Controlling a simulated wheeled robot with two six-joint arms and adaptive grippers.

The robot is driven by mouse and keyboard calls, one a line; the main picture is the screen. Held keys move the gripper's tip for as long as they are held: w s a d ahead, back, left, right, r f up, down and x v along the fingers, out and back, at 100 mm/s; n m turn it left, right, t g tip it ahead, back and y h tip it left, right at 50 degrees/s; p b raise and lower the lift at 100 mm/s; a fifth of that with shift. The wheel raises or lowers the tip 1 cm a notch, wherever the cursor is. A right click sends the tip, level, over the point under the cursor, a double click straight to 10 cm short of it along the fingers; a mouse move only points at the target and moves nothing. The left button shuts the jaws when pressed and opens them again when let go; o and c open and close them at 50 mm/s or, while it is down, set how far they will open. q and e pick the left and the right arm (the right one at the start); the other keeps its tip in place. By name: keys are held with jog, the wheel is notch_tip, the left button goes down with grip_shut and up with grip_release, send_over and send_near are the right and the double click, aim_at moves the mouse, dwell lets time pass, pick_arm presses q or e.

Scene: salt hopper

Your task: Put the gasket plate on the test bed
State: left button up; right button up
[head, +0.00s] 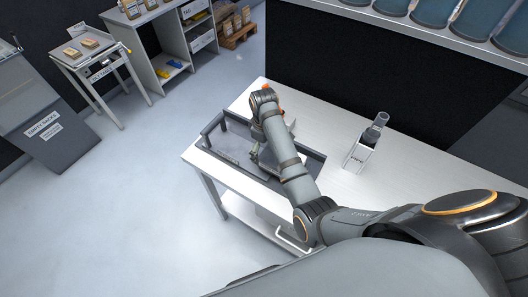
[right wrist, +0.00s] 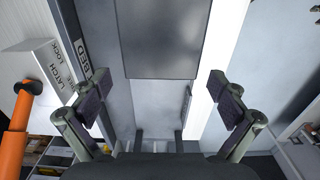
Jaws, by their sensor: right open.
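The test bed (head: 213,127) is a low dark grey frame at the left end of the white table, partly hidden by my right arm. Its "BED" label (right wrist: 82,58) shows at the left in the right wrist view. My right gripper (head: 256,157) is low over the bed; in the right wrist view (right wrist: 162,104) its fingers are wide apart with nothing between the tips. A flat, dark grey rectangle (right wrist: 160,38) lies ahead of the fingers, between the bed's sides; I cannot tell whether it is the gasket plate or the bed's surface. My left gripper is out of view.
A white "LATCH LOCK" block (right wrist: 38,75) with an orange handle (right wrist: 20,115) is close to the left finger. A metal stand with a grey cylinder (head: 366,143) is right of the bed. The table's right part is clear. A grey "EMPTY SACKS" bin (head: 45,115) stands far left.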

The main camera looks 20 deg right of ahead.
notch_tip(320, 180, up, 5)
jog(key=shift+r, duration=0.1)
notch_tip(320, 180, up, 5)
jog(key=p, duration=0.5)
jog(key=shift+s, duration=0.1)
